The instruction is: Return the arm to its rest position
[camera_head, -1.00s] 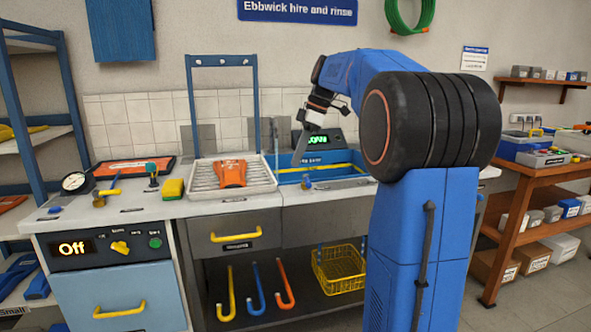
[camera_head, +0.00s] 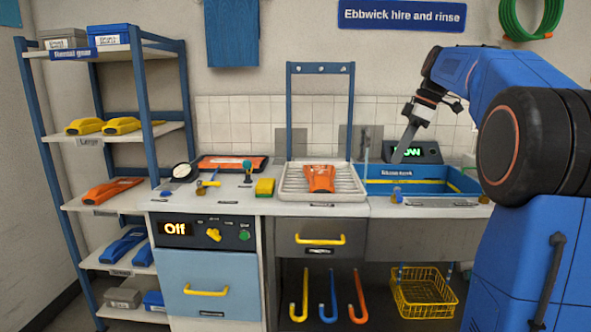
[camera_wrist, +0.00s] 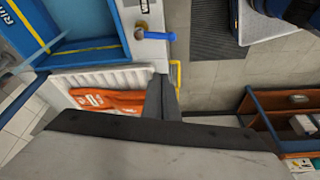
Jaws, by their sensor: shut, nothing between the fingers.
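My blue arm is raised and bent at the right of the head view. An orange item (camera_head: 319,178) lies on the white ribbed tray (camera_head: 347,190), left of the gripper. The orange item (camera_wrist: 105,100) also shows in the wrist view, beside the fingers. The blue basin (camera_head: 440,173) has a yellow strip inside.
A yellow sponge (camera_head: 265,187), a dial gauge (camera_head: 181,172) and small valve parts sit on the counter left of the tray. A display box (camera_head: 415,152) stands behind the basin. A blue shelf rack (camera_head: 137,90) stands at left. A yellow wire basket (camera_head: 424,292) is below.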

